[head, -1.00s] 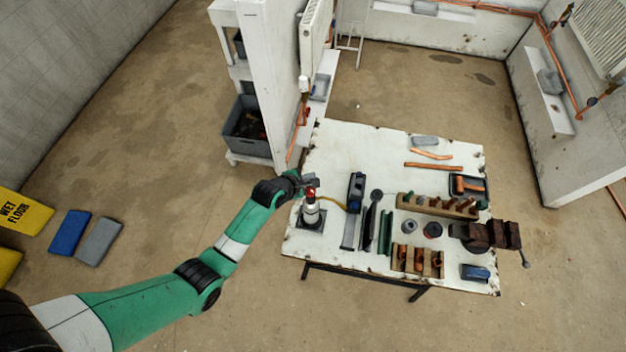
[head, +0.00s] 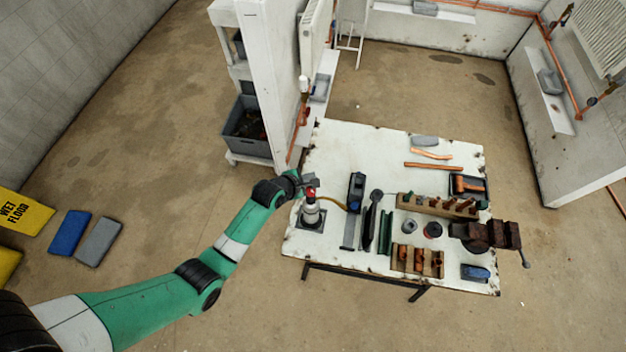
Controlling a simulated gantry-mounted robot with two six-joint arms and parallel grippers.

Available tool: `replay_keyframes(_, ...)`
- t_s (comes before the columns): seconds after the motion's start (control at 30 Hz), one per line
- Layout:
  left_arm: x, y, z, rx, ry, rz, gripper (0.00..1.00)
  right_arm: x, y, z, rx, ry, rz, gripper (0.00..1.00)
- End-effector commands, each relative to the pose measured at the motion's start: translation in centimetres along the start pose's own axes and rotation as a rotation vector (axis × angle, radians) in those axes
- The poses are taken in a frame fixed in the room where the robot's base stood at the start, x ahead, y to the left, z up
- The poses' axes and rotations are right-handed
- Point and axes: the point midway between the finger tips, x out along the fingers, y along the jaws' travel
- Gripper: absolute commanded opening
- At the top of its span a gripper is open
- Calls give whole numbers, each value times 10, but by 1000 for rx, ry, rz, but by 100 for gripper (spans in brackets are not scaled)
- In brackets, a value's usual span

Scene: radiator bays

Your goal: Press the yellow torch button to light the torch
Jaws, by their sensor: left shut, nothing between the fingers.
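The torch (head: 310,214) stands upright at the left side of the white workbench (head: 345,145), on a dark square base. It has a pale body and a red part at its top, and a yellowish hose runs from it to the right. The yellow button is too small to make out. My left gripper (head: 309,182) is shut and empty, right at the top of the torch. I cannot tell whether it touches the torch. My right gripper is not in view.
Right of the torch lie a blue-black tool (head: 356,192), wooden racks with copper fittings (head: 418,260), and a rusty vise (head: 490,235) at the right edge. Copper pipes (head: 433,166) lie at the back. A white wall post (head: 268,80) stands close behind my left arm. The bench's back left is clear.

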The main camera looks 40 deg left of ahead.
Motion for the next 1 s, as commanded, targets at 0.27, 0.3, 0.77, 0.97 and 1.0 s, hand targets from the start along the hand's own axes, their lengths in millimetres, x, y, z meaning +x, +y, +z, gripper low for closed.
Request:
replay_keyframes(0.27, 4, -3, -3, 0, 0, 0, 0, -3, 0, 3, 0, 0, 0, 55)
replay_keyframes(0.3, 5, -4, -4, 0, 0, 0, 0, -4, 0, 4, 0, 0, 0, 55)
replay_keyframes(0.77, 6, -4, -4, 0, 0, 0, 0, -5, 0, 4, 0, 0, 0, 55)
replay_keyframes(0.97, 8, -6, -6, 0, 0, 0, 0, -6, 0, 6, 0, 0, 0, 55)
replay_keyframes(1.0, 8, -6, -6, 0, 0, 0, 0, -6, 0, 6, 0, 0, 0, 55)
